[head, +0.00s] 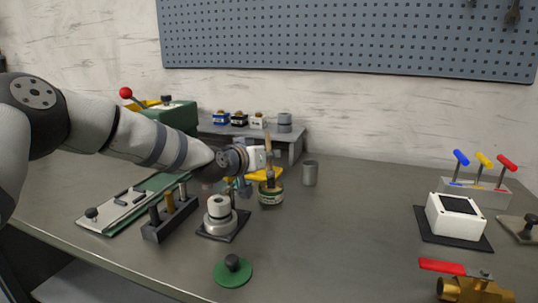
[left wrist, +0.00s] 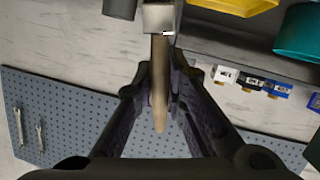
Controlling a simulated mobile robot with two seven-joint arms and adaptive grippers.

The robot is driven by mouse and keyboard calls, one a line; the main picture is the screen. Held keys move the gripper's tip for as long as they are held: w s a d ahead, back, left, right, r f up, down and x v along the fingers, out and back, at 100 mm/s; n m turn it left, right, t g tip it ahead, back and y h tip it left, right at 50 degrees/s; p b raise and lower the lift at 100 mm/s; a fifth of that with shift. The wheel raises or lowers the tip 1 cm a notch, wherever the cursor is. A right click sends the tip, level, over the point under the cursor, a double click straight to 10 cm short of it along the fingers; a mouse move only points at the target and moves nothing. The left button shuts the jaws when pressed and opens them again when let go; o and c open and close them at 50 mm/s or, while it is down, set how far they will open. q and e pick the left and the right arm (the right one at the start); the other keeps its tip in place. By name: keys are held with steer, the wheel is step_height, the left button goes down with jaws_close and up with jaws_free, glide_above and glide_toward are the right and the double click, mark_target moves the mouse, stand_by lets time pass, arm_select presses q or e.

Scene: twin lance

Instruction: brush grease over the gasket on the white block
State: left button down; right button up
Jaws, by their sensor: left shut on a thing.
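My left gripper (head: 264,158) is shut on a brush (head: 268,143) with a wooden handle, held upright. In the left wrist view the handle (left wrist: 160,95) runs between the fingers (left wrist: 160,75), with a pale metal-like collar at the top. The brush's lower end is at or just above a small green tin (head: 271,198); I cannot tell whether the bristles are inside. The white block (head: 455,227) sits on a dark mat at the right. Its top carries a dark square (head: 459,205), where the gasket's outline is not clear. My right gripper is not in view.
A grey cup (head: 310,173) stands right of the tin. A round metal part (head: 219,213) on a dark plate and a dark rack (head: 170,220) stand left. A green disc (head: 232,272) lies in front. A red-handled brass valve (head: 470,288) is near the block. The table's middle is clear.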

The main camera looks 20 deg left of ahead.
mark_target(269, 147)
arm_select(q)
steer(key=shift+s+d+f, duration=0.1)
steer(key=shift+s+f, duration=0.05)
steer(key=shift+f, duration=0.65)
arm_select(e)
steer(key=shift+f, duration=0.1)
arm_select(q)
step_height(269, 147, up, 8)
steer(key=shift+r+p, duration=0.1)
steer(key=shift+p, duration=0.85)
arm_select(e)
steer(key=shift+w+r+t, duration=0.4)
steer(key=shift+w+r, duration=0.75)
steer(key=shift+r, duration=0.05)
arm_select(q)
steer(key=shift+f, duration=0.2)
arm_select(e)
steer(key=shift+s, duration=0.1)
